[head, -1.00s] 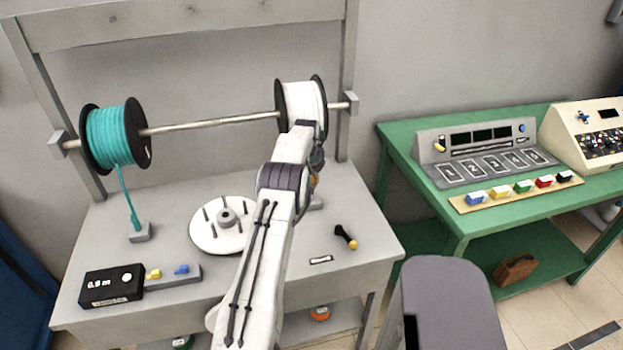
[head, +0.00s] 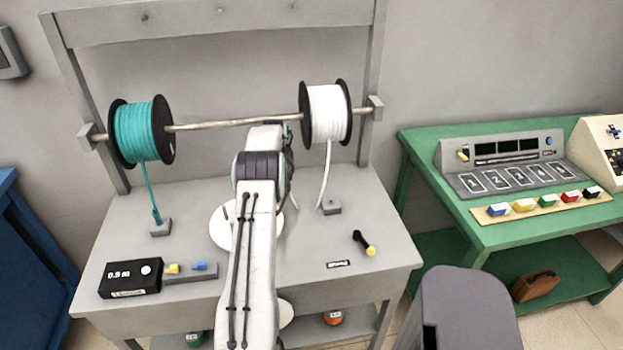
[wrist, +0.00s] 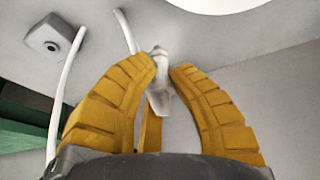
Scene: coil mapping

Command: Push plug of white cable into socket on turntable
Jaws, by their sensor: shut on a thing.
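My gripper (wrist: 164,70) is shut on the pale plug (wrist: 158,98) of the white cable, between its yellow fingers in the wrist view. The white cable (wrist: 124,30) runs up from the plug there. In the head view the white cable (head: 327,175) hangs from the white spool, and a short piece shows beside my arm. My arm hides the gripper and plug in the head view. The white turntable (head: 221,232) is partly covered by my arm; its edge (wrist: 220,3) shows at the wrist view's top. Its socket cannot be made out.
A teal cable spool (head: 139,133) shares the rod with the white spool (head: 326,113). A grey cable block (head: 331,208) stands right of my arm.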

